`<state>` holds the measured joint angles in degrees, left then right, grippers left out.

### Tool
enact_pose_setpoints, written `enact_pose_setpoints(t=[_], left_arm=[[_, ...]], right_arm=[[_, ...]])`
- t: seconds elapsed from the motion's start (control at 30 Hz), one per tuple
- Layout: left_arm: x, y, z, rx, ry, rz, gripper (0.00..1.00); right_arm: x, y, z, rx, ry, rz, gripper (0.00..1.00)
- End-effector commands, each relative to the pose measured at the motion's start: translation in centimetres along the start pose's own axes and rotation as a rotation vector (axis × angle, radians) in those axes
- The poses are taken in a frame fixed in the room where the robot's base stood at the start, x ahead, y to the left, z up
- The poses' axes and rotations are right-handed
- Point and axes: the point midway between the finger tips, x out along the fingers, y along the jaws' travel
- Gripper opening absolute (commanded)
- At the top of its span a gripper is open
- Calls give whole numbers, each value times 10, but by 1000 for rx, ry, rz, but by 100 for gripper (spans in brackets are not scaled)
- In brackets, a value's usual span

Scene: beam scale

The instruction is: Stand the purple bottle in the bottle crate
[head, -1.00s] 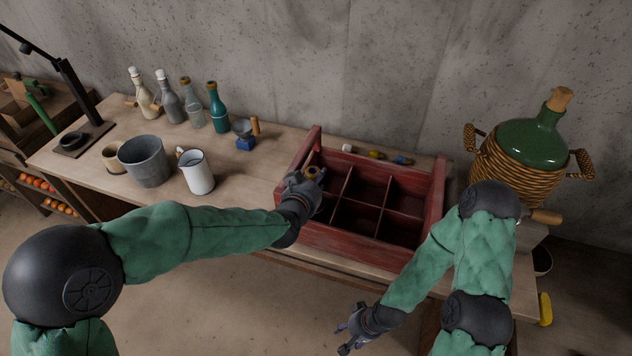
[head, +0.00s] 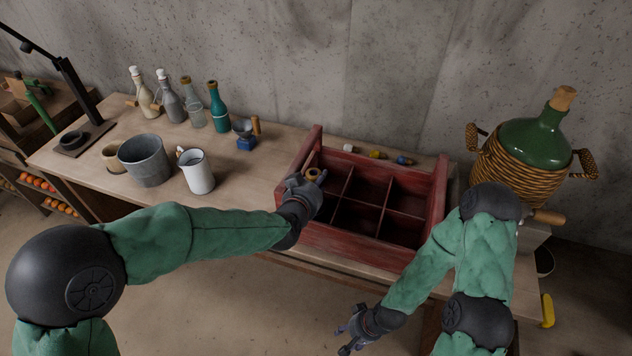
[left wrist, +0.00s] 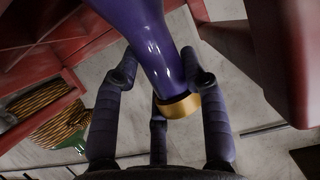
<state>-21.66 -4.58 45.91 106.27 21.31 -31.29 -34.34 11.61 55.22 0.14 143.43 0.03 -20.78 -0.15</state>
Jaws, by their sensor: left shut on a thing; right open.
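The purple bottle (left wrist: 145,40) shows in the left wrist view, with a gold band at its neck end. My left gripper (left wrist: 158,90) is shut on the bottle's neck, its fingers on both sides of it. The bottle's lower part is hidden by the gripper and crate wall. The crate has several compartments, and those in view look empty. My right gripper (head: 346,340) is open and empty, low in front of the table.
Several bottles (head: 216,108) stand at the table's back left. A grey bucket (head: 146,162), a white jug (head: 198,174) and a small blue-based object (head: 245,140) stand left of the crate. Small corks (head: 376,155) lie behind it. A wicker-covered green demijohn (head: 530,150) stands at right.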

Motion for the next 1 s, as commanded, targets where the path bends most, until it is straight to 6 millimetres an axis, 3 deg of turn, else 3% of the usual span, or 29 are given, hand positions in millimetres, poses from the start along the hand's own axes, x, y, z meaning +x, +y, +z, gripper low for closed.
enact_pose_setpoints(t=[0.07, 0.1, 0.2, 0.67, 1.0], left_arm=[[1, 0, 0, 0, 3, -1, 0], [1, 0, 0, 0, 3, -1, 48], [0, 0, 0, 0, 3, -1, 70], [-7, 0, 1, 1, 0, 1, 70], [-60, 0, -1, 0, 5, 0, 70]], right_arm=[[2, 0, 0, 0, 0, 0, 53], [1, 0, 0, 0, 0, 0, 53], [1, 0, 0, 0, 0, 0, 53], [1, 0, 0, 0, 0, 0, 53], [1, 0, 0, 0, 0, 0, 53]])
